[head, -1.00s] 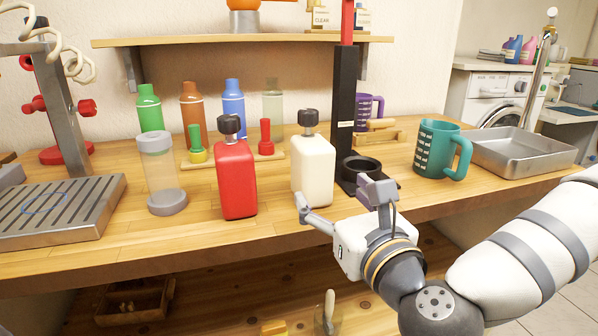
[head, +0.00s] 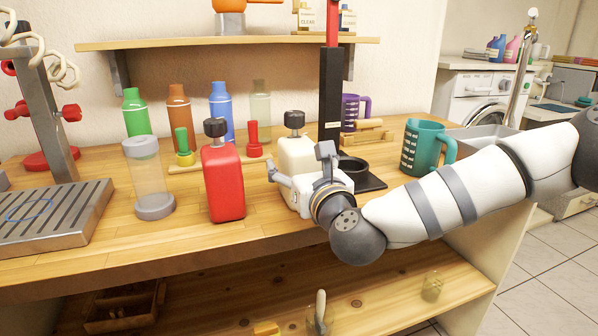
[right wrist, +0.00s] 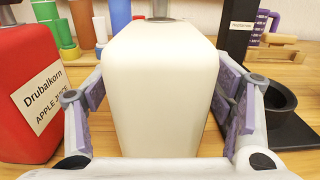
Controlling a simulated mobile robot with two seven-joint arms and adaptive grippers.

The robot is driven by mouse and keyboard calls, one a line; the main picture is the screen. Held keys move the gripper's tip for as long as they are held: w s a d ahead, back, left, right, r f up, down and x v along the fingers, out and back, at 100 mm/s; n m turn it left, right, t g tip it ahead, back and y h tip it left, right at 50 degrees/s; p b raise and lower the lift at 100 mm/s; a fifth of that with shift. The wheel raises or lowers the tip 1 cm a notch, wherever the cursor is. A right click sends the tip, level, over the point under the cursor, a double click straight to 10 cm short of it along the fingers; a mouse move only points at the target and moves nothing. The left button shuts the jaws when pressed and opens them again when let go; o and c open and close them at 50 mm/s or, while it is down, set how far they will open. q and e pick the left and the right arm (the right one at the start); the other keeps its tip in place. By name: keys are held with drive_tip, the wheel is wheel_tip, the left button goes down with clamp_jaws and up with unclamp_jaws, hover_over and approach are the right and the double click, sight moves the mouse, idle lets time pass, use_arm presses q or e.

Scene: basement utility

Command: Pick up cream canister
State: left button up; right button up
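The cream canister (head: 294,152) with a black cap stands upright on the wooden workbench, partly hidden behind my right gripper in the head view. In the right wrist view the cream canister (right wrist: 160,85) fills the middle, between the two fingers. My right gripper (head: 301,172) is open around it, with a finger on each side; it also shows in the right wrist view (right wrist: 160,108). A gap shows on the left side; contact on the right side is hard to tell. My left gripper is not in view.
A red canister (head: 223,182) labelled apple juice stands close on the left. A black stand (head: 331,95) with a ring base is close on the right, with a teal jug (head: 425,147) beyond. Colored bottles (head: 179,112) stand behind. A clear cylinder (head: 147,175) is further left.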

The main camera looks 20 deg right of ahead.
sight(299, 147)
drive_tip(key=c, duration=1.6)
drive_tip(key=shift+o, duration=0.2)
drive_tip(key=shift+r, duration=1.7)
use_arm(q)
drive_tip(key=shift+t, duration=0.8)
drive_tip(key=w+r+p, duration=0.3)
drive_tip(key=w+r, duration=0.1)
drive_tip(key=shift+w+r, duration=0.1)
use_arm(e)
drive_tip(key=s+d+r, duration=0.6)
drive_tip(key=s+r, duration=0.3)
drive_tip(key=s, duration=0.3)
drive_tip(key=shift+s+r, duration=0.3)
drive_tip(key=shift+r, duration=0.05)
